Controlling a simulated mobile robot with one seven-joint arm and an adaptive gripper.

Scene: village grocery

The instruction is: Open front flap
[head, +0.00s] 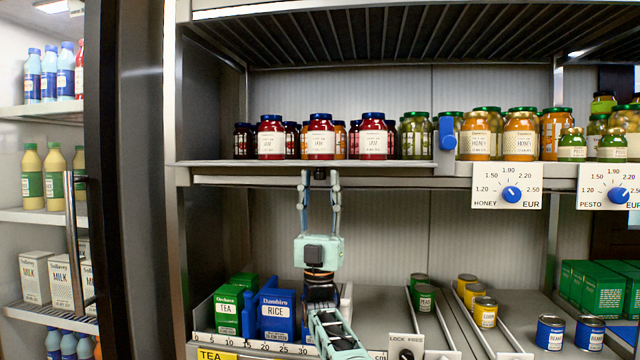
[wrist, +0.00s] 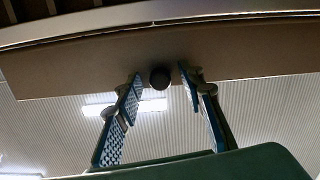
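A long flat panel with a small dark round knob (wrist: 160,77) spans the top of the wrist view; I take this panel (wrist: 70,80) to be the front flap. In the head view the knob (head: 320,173) shows under the front edge (head: 240,164) of the shelf that bears the jam jars. I cannot tell from these views how far the flap is open. My gripper (head: 320,178) points up at it, open and empty. In the wrist view its fingertips (wrist: 160,80) stand on either side of the knob, with a visible gap on both sides.
Jam jars (head: 320,137) and honey jars (head: 522,134) stand on the shelf above. Below are tea boxes (head: 228,312), a rice box (head: 277,316) and cans (head: 485,312). A fridge door handle (head: 74,245) is at left.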

